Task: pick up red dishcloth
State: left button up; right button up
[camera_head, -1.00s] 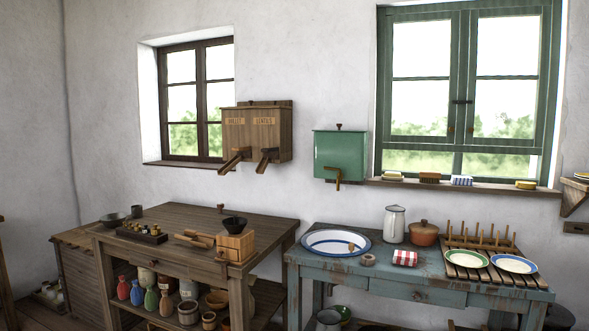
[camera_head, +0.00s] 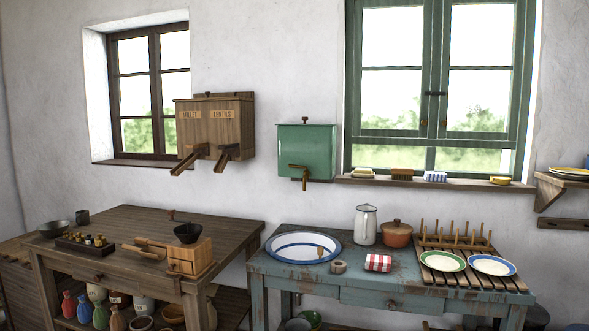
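The red dishcloth (camera_head: 378,263) is a small folded cloth with red and white checks. It lies flat on the worn blue table (camera_head: 300,278), near the middle of its top. A small round brownish object (camera_head: 338,267) lies just left of it, apart from it. Neither of my grippers shows in the head view.
On the blue table are a blue-rimmed basin (camera_head: 303,247), a white jug (camera_head: 365,225), a brown lidded pot (camera_head: 397,234) and a plate rack (camera_head: 470,265) with plates. A brown wooden table (camera_head: 150,222) with a grinder (camera_head: 190,256) stands to the left. The table's front edge before the cloth is clear.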

aim_at(380, 263)
jog(key=k, duration=0.25)
jog(key=z, duration=1.1)
jog(key=i, duration=1.1)
jog(key=u, duration=0.35)
